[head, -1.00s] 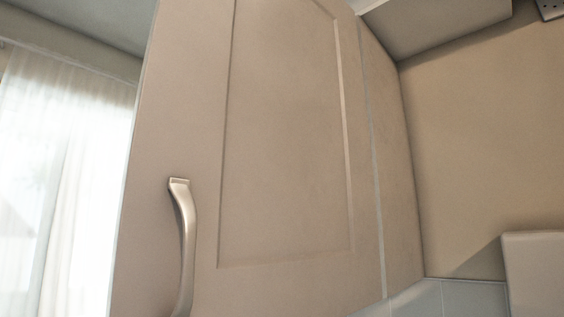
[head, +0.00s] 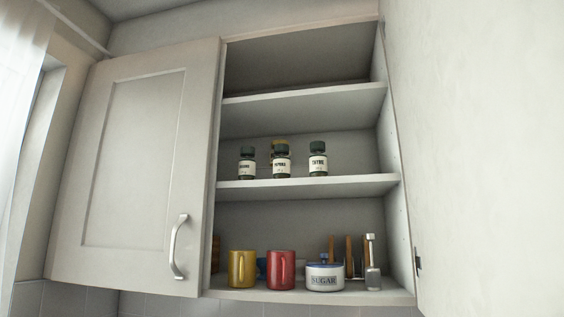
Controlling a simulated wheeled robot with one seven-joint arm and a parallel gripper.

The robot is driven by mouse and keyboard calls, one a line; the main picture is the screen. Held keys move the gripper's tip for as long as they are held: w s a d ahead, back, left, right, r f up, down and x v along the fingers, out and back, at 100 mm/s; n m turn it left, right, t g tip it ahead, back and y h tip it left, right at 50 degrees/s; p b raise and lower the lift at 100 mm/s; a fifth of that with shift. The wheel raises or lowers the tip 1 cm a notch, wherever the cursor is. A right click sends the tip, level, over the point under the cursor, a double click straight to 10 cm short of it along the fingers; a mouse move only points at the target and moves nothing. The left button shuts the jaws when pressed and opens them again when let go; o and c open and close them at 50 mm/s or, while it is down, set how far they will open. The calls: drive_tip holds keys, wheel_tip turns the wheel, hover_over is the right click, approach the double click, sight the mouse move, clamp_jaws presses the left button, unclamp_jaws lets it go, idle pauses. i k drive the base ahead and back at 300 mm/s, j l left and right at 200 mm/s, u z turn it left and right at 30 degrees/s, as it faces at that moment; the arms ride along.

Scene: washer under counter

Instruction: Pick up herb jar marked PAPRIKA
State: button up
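The herb jar marked PAPRIKA (head: 281,163) stands upright on the middle shelf of the open wall cabinet, in the middle of a short row. It has a dark green lid and a white label. A similar jar (head: 247,164) with a hard-to-read label stands to its left. A jar that seems to read THYME (head: 318,160) stands to its right. Another item with a yellowish top (head: 277,143) is mostly hidden behind the PAPRIKA jar. My gripper is not in view.
The cabinet's bottom shelf holds a yellow mug (head: 242,268), a red mug (head: 280,269), a sugar pot (head: 324,278) and a metal-topped item (head: 373,264). The left door (head: 130,170) is closed; a large pale panel (head: 480,150) fills the right side. The upper shelf (head: 305,97) is bare.

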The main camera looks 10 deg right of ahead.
sight(281, 159)
drive_tip(key=i+j, duration=0.15)
drive_tip(key=j, duration=0.15)
drive_tip(key=i+j, duration=0.15)
drive_tip(key=j, duration=0.2)
drive_tip(key=i+j+z, duration=0.1)
drive_tip(key=j, duration=0.2)
drive_tip(key=i+j, duration=0.2)
drive_tip(key=k+l, duration=0.2)
drive_tip(key=i+j, duration=0.1)
drive_tip(key=j, duration=0.35)
drive_tip(key=i+j, duration=0.1)
drive_tip(key=j, duration=0.35)
drive_tip(key=i+j+z, duration=0.1)
drive_tip(key=j, duration=0.4)
drive_tip(key=i+j, duration=0.45)
drive_tip(key=j, duration=0.25)
drive_tip(key=k+l, duration=0.25)
drive_tip(key=l, duration=0.2)
drive_tip(key=u, duration=0.05)
